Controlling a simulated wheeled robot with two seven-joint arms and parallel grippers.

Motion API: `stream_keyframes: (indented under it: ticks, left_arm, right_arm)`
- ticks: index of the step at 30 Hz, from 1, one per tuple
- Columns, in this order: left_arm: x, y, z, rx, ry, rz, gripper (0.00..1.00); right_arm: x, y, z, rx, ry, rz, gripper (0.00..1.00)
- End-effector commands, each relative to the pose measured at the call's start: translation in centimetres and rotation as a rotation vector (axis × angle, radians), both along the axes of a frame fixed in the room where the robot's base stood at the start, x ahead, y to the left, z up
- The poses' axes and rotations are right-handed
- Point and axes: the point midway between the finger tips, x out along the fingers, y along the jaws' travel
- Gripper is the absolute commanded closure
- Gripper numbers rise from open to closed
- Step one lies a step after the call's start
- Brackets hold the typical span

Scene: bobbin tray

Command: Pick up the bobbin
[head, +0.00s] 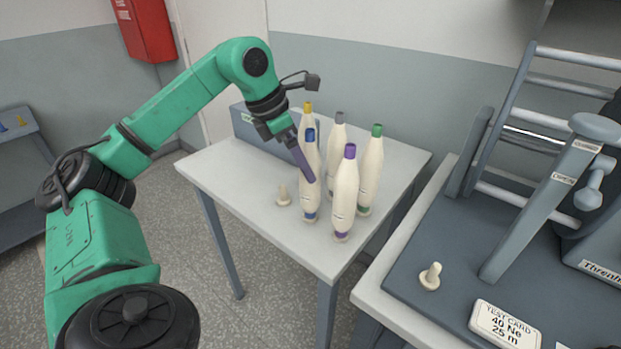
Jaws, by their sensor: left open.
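Several cream bobbins stand upright in a close group on the light grey table (240,190). They have a blue tip (311,203), a purple tip (344,195), a green tip (371,170), a grey tip (337,150) and a yellow tip (308,113). My left gripper (306,174) is open and points down at the blue-tipped bobbin, its fingers overlapping that bobbin's left side in the head view. I cannot tell whether they touch it or whether the bobbin is between them. The yellow-tipped bobbin is mostly hidden behind the blue-tipped one. My right gripper is out of view.
A grey-blue box (245,129) sits at the table's back edge. To the right, a bench carries a reel frame (541,197), another peg (430,277) and a test card (504,325). The table's front left is clear.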

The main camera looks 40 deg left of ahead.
Motion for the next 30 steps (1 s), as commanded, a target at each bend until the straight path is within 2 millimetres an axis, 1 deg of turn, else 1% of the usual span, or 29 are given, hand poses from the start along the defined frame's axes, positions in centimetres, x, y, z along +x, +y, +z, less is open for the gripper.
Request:
stream_keyframes:
  ticks: [4, 7, 9, 14, 15, 17, 18, 20, 21, 22, 30]
  left_arm:
    - [1.2, -0.7, -2.3, -0.001, 0.004, -0.002, 0.06]
    - [1.7, -0.9, -3.8, 0.0, 0.004, -0.001, 0.06]
    - [1.8, -1.0, -4.2, -0.001, 0.0, 0.0, 0.06]
    - [1.8, -1.0, -4.2, 0.0, 0.0, 0.0, 0.06]
    - [1.8, -1.0, -4.2, 0.0, 0.0, 0.0, 0.21]
    - [1.8, -1.0, -4.2, 0.0, 0.0, 0.0, 0.44]
    - [1.8, -1.0, -4.2, 0.0, 0.0, 0.0, 0.59]
    - [1.8, -1.0, -4.2, 0.0, 0.0, 0.0, 0.82]
    - [1.8, -1.0, -4.2, 0.0, 0.0, 0.0, 0.97]
    - [1.8, -1.0, -4.1, 0.0, -0.001, 0.0, 1.0]
    - [1.9, -1.0, -3.9, 0.0, -0.001, -0.001, 1.0]
  right_arm:
    - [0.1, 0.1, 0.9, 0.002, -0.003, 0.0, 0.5]
    - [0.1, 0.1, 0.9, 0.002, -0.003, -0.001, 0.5]
    - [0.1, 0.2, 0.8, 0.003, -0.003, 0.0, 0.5]
    - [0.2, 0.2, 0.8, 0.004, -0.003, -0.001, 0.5]
    - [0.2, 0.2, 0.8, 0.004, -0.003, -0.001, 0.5]
    - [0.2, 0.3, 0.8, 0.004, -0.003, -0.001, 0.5]
    - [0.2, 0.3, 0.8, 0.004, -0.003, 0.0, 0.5]
    - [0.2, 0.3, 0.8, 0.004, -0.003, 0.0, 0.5]
    - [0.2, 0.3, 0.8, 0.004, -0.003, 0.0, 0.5]
    - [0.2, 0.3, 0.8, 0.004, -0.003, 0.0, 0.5]
    - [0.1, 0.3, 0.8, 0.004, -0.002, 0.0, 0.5]
